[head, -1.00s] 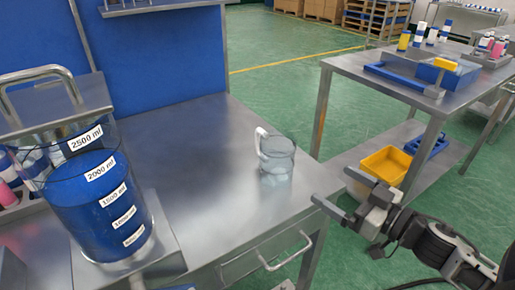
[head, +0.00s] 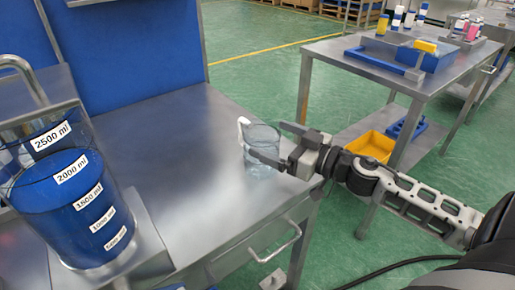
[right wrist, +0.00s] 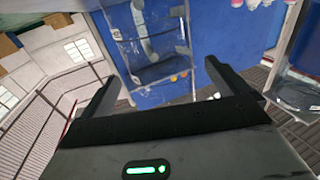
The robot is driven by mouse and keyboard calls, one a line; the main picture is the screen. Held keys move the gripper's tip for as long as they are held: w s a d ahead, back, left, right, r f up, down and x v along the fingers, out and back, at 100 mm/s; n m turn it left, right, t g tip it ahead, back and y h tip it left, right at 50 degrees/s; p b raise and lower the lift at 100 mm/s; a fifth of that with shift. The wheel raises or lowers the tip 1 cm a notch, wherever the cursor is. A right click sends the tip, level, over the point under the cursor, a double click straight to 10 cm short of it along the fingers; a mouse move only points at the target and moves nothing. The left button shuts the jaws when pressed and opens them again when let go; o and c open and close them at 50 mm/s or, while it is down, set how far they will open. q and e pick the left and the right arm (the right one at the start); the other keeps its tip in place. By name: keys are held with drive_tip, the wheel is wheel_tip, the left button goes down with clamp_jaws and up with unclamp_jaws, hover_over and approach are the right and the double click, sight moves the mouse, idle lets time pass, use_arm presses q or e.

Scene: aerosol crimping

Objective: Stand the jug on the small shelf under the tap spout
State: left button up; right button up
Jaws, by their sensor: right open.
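The clear jug (head: 262,136) with a white handle (head: 243,130) stands upright on the steel table, near its right edge. My right gripper (head: 267,140) is open and comes in from the right at the jug. One finger is at its far side, the other crosses its near side; I cannot tell whether they touch it. I cannot clearly pick out the tap spout or the small shelf. My left gripper is not in view.
A large clear tank (head: 75,205) of blue liquid, with volume labels, stands on a steel base at the left. The steel table (head: 185,165) is bare between tank and jug. A drawer handle (head: 277,245) sticks out in front. Another table (head: 385,82) stands beyond at the right.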

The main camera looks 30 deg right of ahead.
sight(247, 129)
drive_tip(key=x, duration=0.3)
drive_tip(key=shift+w+a, duration=0.2)
drive_tip(key=shift+w, duration=0.05)
drive_tip(key=shift+w+a, duration=0.2)
drive_tip(key=shift+w, duration=0.25)
drive_tip(key=c, duration=1.2)
drive_tip(key=shift+o, duration=0.2)
